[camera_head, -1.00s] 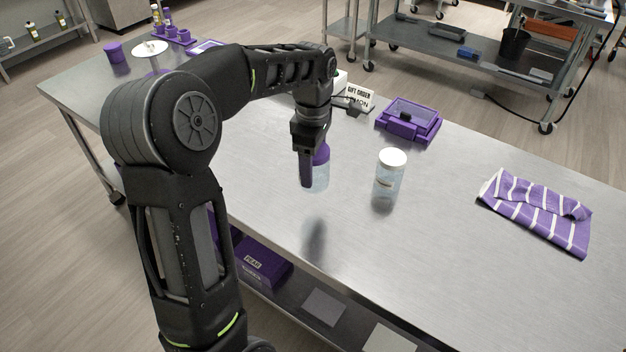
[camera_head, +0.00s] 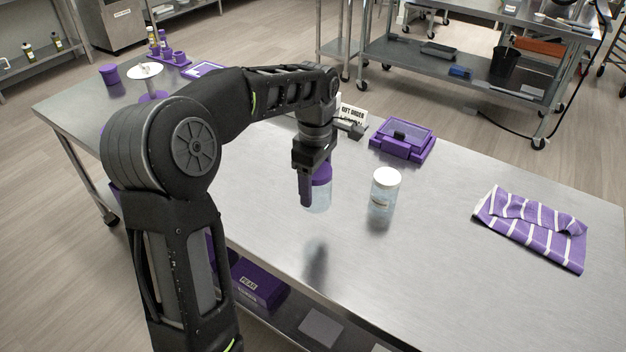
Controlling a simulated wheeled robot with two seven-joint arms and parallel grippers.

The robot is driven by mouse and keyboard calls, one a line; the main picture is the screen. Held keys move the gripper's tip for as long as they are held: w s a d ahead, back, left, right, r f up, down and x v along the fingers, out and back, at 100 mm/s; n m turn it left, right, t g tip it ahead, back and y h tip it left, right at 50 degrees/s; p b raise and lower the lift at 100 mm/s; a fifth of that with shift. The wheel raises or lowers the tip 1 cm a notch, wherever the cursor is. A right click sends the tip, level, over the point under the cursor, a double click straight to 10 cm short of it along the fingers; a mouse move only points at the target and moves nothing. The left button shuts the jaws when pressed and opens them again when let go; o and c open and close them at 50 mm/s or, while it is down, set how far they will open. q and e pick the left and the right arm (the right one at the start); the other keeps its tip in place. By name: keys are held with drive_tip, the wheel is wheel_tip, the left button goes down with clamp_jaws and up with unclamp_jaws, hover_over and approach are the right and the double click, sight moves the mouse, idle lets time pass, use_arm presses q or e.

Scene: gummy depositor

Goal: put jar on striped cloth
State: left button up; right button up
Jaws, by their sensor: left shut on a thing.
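My left gripper (camera_head: 306,188) is shut on a clear jar with a purple lid (camera_head: 319,198). The jar is upright, and its dark reflection lies well below it, so it hangs above the steel table (camera_head: 440,270). The gripper hides part of its left side. A second clear jar, with a white lid (camera_head: 384,190), stands on the table just right of the held jar. The purple and white striped cloth (camera_head: 532,228) lies rumpled on the table at the right, with nothing on it. My right gripper is out of view.
Purple cups and a white disc stand at the far left. The table between the white-lidded jar and the cloth is clear.

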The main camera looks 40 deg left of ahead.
use_arm(q)
drive_tip(key=w+d+f+m, duration=0.1)
drive_tip(key=d+f+m, duration=0.1)
drive_tip(key=d+m, duration=0.3)
drive_tip(key=w+d+f+m, duration=0.1)
drive_tip(key=d+f+m, duration=0.1)
drive_tip(key=d+m, duration=0.3)
drive_tip(key=w+d+f+m, duration=0.1)
drive_tip(key=d+f+m, duration=0.1)
drive_tip(key=d+m, duration=0.3)
drive_tip(key=shift+w+m, duration=0.25)
drive_tip(key=shift+m, duration=1.25)
drive_tip(key=shift+d+f+m, duration=0.2)
drive_tip(key=shift+d+m, duration=0.25)
drive_tip(key=shift+m, duration=0.15)
